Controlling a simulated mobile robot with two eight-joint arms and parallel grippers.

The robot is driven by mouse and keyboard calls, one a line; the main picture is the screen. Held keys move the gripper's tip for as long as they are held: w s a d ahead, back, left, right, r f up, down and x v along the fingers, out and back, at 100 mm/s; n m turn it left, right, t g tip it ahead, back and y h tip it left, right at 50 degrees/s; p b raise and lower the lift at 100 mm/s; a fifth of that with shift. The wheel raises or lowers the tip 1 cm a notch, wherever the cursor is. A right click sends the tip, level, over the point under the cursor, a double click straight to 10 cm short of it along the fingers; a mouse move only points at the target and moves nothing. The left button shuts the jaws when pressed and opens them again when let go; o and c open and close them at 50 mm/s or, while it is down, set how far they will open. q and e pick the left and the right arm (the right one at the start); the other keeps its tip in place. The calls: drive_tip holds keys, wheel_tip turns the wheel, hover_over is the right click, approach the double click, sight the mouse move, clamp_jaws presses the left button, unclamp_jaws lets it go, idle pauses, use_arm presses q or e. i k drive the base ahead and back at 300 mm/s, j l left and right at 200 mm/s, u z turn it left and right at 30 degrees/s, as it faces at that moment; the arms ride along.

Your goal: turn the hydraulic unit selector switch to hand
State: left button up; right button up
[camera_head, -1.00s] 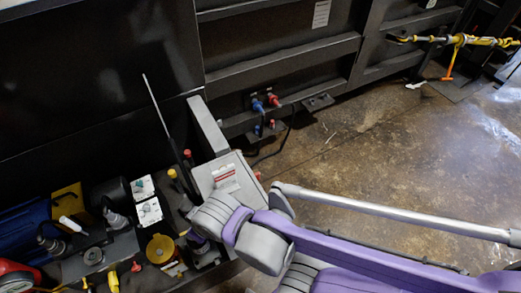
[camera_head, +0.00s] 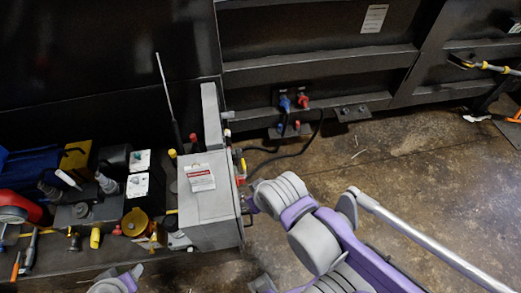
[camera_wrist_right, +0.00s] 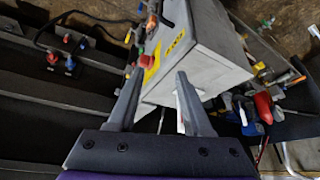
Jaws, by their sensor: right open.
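The grey control box (camera_head: 213,227) stands at the right end of the equipment bench in the head view, with a red-and-white label on top. Its right side carries small red and yellow parts. In the right wrist view the box (camera_wrist_right: 215,45) lies ahead of the fingers, with a red button (camera_wrist_right: 141,50), yellow labels and small dark knobs on one face. I cannot tell which one is the selector switch or how it is set. My right gripper (camera_wrist_right: 157,82) is open and empty, close to that face.
A yellow-capped filler (camera_head: 139,222), a red part (camera_head: 20,208) and several fittings crowd the bench left of the box. Blue (camera_head: 285,104) and red (camera_head: 302,100) connectors with black cable are on the dark wall behind.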

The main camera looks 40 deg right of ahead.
sight(238, 152)
drive_tip(key=k+l+z, duration=0.15)
drive_tip(key=l, duration=0.35)
drive_tip(key=l+z, duration=0.1)
drive_tip(key=l, duration=0.6)
drive_tip(key=k+u, duration=0.05)
